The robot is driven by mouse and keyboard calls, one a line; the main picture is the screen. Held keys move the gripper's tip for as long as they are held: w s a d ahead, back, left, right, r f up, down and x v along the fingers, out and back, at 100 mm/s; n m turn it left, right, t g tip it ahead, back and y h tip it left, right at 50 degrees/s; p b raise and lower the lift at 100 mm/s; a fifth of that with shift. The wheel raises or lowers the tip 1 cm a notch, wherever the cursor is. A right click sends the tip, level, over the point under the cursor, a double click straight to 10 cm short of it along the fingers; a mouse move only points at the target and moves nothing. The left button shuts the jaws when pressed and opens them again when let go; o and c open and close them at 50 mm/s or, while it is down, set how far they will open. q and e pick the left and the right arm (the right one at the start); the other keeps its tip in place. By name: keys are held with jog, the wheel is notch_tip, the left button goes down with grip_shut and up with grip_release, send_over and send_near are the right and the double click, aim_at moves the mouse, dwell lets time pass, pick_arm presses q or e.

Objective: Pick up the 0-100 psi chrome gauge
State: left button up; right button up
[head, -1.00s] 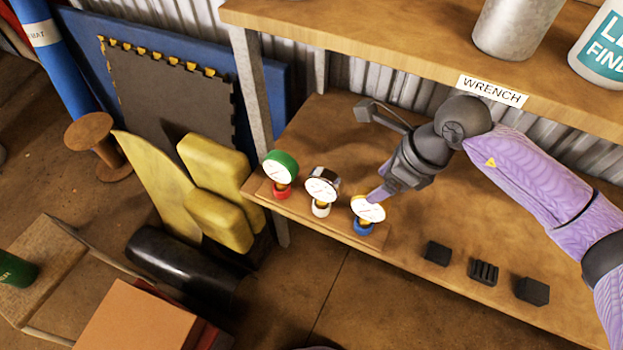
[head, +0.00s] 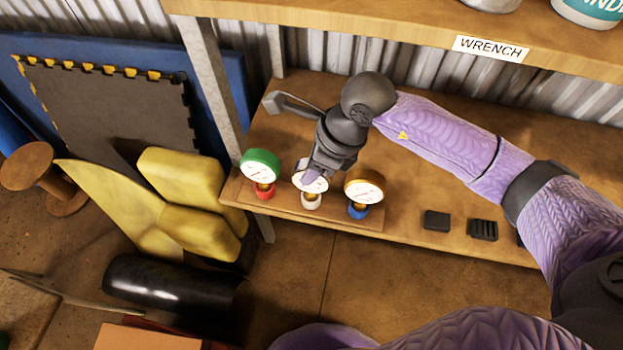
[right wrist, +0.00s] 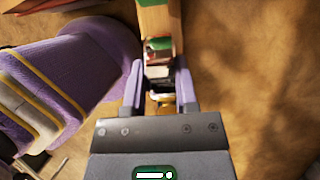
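Three round gauges stand in a row on a wooden block (head: 335,217) on the lower shelf. The chrome gauge (head: 311,184), in the middle on a white base, is partly hidden by my right gripper (head: 312,180). The green gauge (head: 260,166), on a red base, is to its left. The brass gauge (head: 364,187), on a blue base, is to its right. Dial numbers are too small to read. In the right wrist view my right gripper (right wrist: 160,82) has its fingers apart, with the chrome gauge (right wrist: 160,74) appearing between their tips; contact is not clear. My left gripper is out of view.
An upper shelf board (head: 400,25) with a WRENCH label overhangs the lower shelf. Small black blocks (head: 483,230) lie right of the gauges. A metal shelf post (head: 215,90) and yellow pads (head: 190,180) stand to the left.

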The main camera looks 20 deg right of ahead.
grip_shut()
